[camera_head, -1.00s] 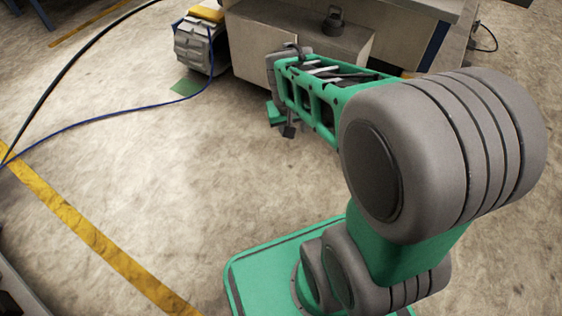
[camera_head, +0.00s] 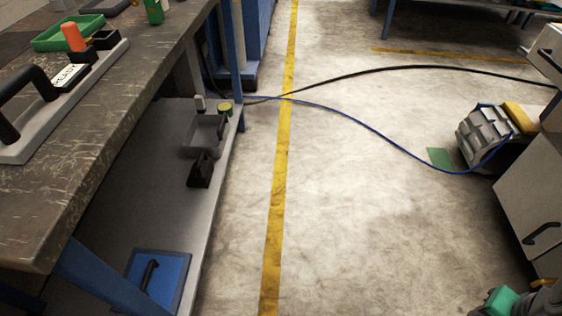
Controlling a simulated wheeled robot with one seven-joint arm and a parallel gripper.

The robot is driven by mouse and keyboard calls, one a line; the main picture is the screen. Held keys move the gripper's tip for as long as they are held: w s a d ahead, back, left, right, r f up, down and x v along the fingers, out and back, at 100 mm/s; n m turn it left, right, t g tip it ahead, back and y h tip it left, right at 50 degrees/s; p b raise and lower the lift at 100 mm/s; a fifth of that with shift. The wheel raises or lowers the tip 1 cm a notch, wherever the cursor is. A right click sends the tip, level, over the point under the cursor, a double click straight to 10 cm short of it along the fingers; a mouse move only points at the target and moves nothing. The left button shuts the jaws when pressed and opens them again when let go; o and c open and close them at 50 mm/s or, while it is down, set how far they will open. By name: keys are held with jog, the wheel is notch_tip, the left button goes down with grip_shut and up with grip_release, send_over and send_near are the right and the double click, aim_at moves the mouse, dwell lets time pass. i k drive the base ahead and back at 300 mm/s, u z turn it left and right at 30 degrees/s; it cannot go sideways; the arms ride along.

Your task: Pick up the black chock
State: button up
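A small black block with a raised part, which looks like the black chock (camera_head: 200,171), sits on the grey lower shelf (camera_head: 150,190) of the workbench at the left. It stands near the shelf's outer edge, in front of a grey tray-like piece. A green and grey piece at the bottom right edge looks like the end of my arm with my gripper (camera_head: 501,301). It is far from the block, across the floor. Most of it is cut off, so its fingers cannot be made out.
The bench top (camera_head: 95,140) overhangs the shelf, and a blue leg (camera_head: 95,275) stands in front. A blue panel with a black handle (camera_head: 150,273) lies on the shelf. Open floor (camera_head: 370,230) lies right of the yellow line. Hoses cross it towards a cabinet (camera_head: 535,195).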

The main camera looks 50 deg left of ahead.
aim_at(198, 168)
jog(key=z, duration=0.05)
jog(key=k, duration=0.15)
jog(key=u, duration=1.15)
jog(key=i, duration=2.7)
jog(key=u, duration=4.8)
